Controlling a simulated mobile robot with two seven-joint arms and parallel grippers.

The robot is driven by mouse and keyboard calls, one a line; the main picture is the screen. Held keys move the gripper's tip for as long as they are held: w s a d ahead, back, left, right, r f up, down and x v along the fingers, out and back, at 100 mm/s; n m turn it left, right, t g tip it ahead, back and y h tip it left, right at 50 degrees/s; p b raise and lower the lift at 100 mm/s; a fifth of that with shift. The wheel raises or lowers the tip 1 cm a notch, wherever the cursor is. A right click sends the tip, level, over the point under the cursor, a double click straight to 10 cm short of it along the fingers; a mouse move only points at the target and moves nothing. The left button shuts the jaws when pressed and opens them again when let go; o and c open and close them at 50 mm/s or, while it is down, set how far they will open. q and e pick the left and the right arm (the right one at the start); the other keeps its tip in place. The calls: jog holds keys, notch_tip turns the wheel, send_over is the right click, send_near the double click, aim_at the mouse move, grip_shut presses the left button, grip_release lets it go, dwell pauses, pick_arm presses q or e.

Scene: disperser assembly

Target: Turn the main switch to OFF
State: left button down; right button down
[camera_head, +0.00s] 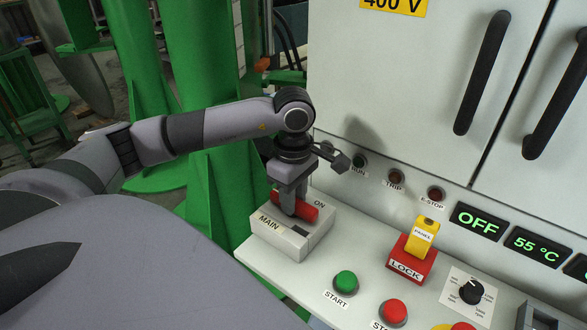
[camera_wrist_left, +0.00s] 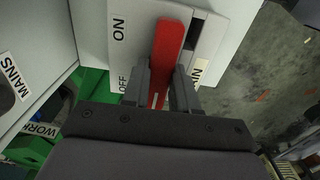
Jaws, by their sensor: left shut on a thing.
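The main switch (camera_head: 287,240) is a pale box labelled MAIN and ON, at the left end of the console in the head view. Its red handle (camera_head: 309,214) lies across the top, partly hidden by my left gripper (camera_head: 294,208). In the left wrist view the red handle (camera_wrist_left: 170,48) shows between the two fingers of my left gripper (camera_wrist_left: 164,82), which is shut on it. The ON and OFF labels are beside the handle there. The exact switch position is hard to tell. My right gripper is not in view.
A yellow key labelled PANEL (camera_head: 423,234) stands in a red LOCK block (camera_head: 411,262). A green START button (camera_head: 345,283), a red button (camera_head: 393,312) and a black knob (camera_head: 471,291) are on the console. A display (camera_head: 478,223) reads OFF. Green posts stand left of the console.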

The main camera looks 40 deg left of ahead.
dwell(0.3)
pick_arm(q)
jog(key=c, duration=0.9)
grip_release()
jog(key=shift+r+p, duration=0.35)
jog(key=shift+r, duration=3.3)
